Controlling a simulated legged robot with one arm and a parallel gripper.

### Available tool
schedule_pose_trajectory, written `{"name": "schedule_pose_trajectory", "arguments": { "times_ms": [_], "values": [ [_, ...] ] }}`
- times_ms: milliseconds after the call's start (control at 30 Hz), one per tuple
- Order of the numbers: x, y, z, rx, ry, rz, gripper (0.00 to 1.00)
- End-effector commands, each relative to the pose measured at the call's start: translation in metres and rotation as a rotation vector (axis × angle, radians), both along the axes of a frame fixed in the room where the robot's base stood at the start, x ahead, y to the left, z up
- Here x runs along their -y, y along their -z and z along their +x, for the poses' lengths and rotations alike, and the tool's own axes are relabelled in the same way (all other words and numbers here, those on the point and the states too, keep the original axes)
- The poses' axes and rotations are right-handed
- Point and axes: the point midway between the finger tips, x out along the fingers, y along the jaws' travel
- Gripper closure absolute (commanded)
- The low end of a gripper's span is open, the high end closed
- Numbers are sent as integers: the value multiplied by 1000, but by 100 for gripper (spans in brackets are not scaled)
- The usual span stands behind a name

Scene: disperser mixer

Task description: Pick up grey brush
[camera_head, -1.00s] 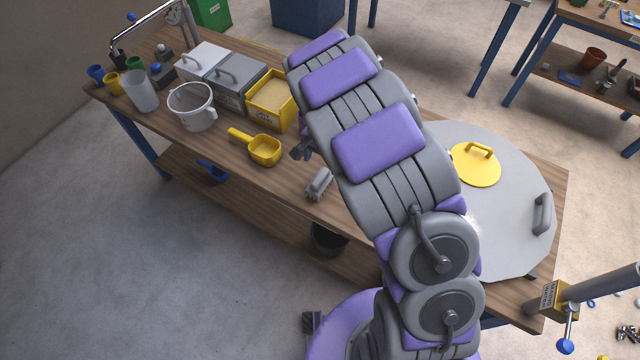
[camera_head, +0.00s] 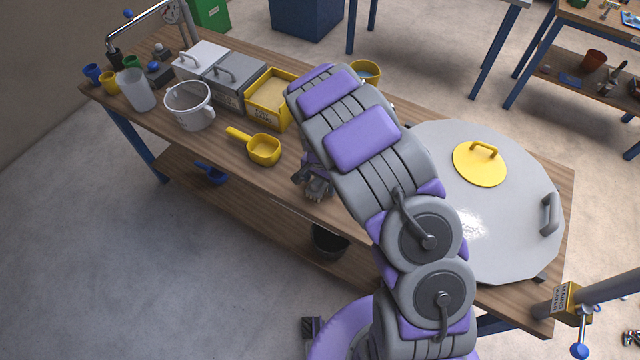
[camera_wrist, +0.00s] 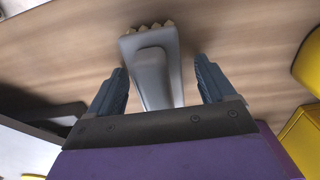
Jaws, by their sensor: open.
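The grey brush (camera_wrist: 151,72) lies on the wooden table in the wrist view, with pale yellowish bristles at its far end. My gripper (camera_wrist: 160,80) is open, with one dark finger on each side of the brush's grey handle. A gap shows between each finger and the handle, though I cannot tell the height between them. In the head view the brush (camera_head: 318,188) is mostly hidden by my arm and gripper (camera_head: 308,178), near the table's front edge.
A yellow scoop (camera_head: 263,148) lies left of my gripper on the table (camera_head: 225,140). Behind it stand a yellow bin (camera_head: 268,98), a grey box (camera_head: 234,82) and a white pot (camera_head: 188,106). A large grey lid (camera_head: 520,215) fills the right side.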

Motion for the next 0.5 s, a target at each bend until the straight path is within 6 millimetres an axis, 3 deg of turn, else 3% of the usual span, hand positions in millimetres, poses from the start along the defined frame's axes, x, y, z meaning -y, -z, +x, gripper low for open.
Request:
{"name": "schedule_pose_trajectory", "arguments": {
  "times_ms": [100,500],
  "values": [
    [0,-1,0,1,0,1,17],
    [1,-1,0,1,0,1,55]
  ]
}}
